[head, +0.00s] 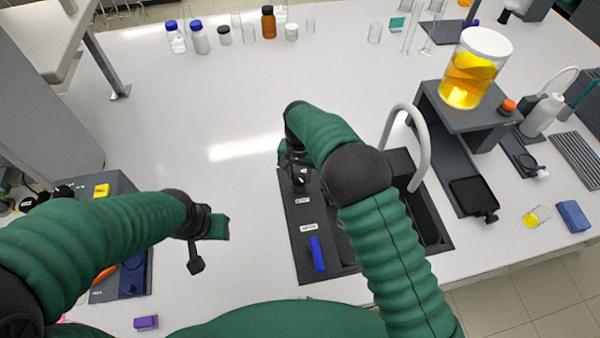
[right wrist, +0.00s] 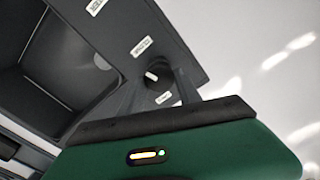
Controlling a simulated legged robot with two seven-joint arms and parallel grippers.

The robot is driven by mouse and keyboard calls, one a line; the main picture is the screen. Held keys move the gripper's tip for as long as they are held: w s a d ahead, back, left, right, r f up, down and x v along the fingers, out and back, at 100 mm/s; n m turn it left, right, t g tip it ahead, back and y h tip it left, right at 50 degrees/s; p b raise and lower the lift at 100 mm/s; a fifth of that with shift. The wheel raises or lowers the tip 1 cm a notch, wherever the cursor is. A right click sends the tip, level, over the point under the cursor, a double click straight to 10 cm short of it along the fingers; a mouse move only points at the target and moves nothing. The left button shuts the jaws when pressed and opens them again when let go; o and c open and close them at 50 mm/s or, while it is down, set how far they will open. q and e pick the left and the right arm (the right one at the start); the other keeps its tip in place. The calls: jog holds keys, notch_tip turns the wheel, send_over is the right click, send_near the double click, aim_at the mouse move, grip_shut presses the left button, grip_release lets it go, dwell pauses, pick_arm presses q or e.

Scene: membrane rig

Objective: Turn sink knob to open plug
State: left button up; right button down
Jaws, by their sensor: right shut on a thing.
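The dark grey sink (head: 428,215) is set into the white bench right of centre, with a pale curved faucet (head: 422,140) over it. On its left panel is a small round black sink knob (head: 299,181) with a white mark. The knob also shows in the right wrist view (right wrist: 156,76), between the fingers of my right gripper (right wrist: 158,88), which is shut on it. In the head view my right gripper (head: 293,166) is partly hidden by its arm. My left gripper (head: 208,235) hangs over the bench left of the sink; its jaws are not clear. The plug is not visible.
A blue block (head: 317,253) sits on the sink's left panel, below white labels. A dark stand (head: 465,118) with a jar of yellow liquid (head: 476,68) stands right. Bottles (head: 199,39) line the back. A grey device (head: 125,270) is at left. The bench centre is clear.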

jog(key=shift+s+a+f+n, duration=0.15)
jog(key=shift+s+n, duration=0.1)
jog(key=shift+n, duration=0.75)
jog(key=n, duration=0.3)
jog(key=shift+n, duration=0.4)
jog(key=n, duration=1.2)
jog(key=shift+n, duration=0.3)
jog(key=shift+n+p, duration=0.4)
jog(key=shift+n, duration=2.1)
jog(key=shift+w, duration=0.1)
